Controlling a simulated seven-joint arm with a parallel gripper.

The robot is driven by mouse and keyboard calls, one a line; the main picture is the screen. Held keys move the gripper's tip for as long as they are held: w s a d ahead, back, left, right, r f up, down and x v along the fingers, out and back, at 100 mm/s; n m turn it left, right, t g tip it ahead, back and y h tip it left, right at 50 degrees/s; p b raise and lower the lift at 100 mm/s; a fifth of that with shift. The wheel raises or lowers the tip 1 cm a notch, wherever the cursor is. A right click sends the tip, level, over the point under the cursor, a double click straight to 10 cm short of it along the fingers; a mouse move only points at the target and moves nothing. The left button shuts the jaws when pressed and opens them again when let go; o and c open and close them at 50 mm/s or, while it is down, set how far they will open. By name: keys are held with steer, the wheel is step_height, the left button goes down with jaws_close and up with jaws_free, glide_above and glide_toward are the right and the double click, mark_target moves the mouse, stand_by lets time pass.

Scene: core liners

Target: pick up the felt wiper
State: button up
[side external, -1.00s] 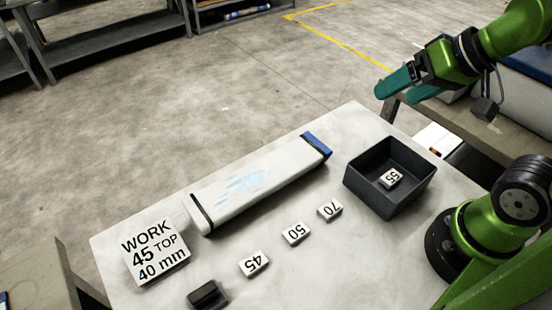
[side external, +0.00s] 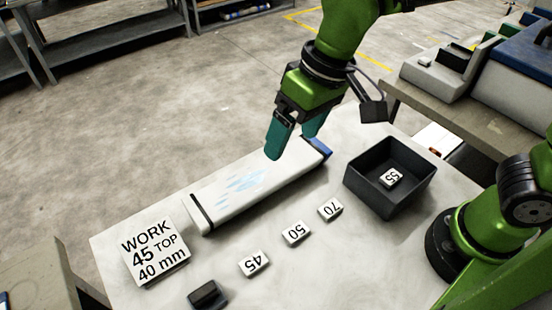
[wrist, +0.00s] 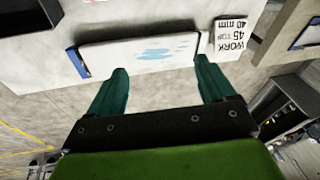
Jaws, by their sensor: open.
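The felt wiper is most likely the small dark block (side external: 208,294) at the table's front edge in the side external view; I cannot see its felt. My gripper (side external: 292,146) is open and empty, with teal fingers pointing down. It hangs above the far part of the white core liner (side external: 215,206), well away from the dark block. In the wrist view my gripper (wrist: 160,78) has its fingers apart, with the liner (wrist: 140,55) beyond them. The liner has pale blue smears on top, a blue end and a dark band. The dark block does not show in the wrist view.
A dark open bin (side external: 424,190) holds tag 55 (side external: 391,177). A sign (side external: 154,250) reads "WORK 45 TOP 40 mm". The table surface (side external: 310,275) nearer the front is clear.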

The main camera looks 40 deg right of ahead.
steer(key=s+a+f+n+g+h, duration=0.1)
steer(key=a+f, duration=0.2)
steer(key=a, duration=0.8)
steer(key=m+g+h, duration=0.1)
steer(key=m+h, duration=0.1)
steer(key=m, duration=0.1)
glide_above(202, 292)
step_height(202, 292, down, 12)
steer(key=shift+w+d+r, duration=0.1)
steer(key=shift+w+r, duration=0.05)
steer(key=shift+r, duration=0.1)
steer(key=shift+s+f, duration=0.2)
steer(key=shift+f, duration=2.8)
steer(key=shift+c, duration=0.3)
steer(key=c, duration=1)
steer(key=shift+r, duration=0.1)
